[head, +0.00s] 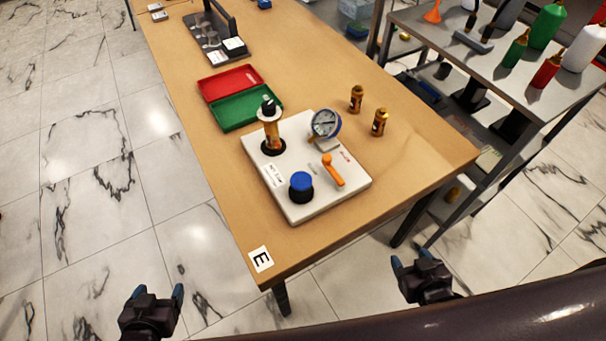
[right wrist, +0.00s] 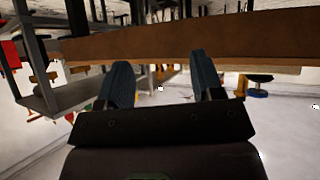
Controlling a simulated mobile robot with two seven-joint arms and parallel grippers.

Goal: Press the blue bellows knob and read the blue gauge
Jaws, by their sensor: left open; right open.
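The blue bellows knob (head: 301,183) stands on a black base at the front of a white rig plate (head: 312,213) on the wooden table. The blue gauge (head: 326,124) has a blue rim and a pale dial, tilted up at the plate's back right; its reading is too small to tell. My left gripper (head: 158,294) is open and empty, left of the table's near corner, over the floor. My right gripper (head: 419,262) is open and empty, off the table's front edge. In the right wrist view its two fingers (right wrist: 163,85) stand apart below the table edge.
Two brown bottles (head: 379,122) stand behind right. A red and green tray (head: 246,108) lies behind left. A shelf with bottles (head: 500,75) stands right.

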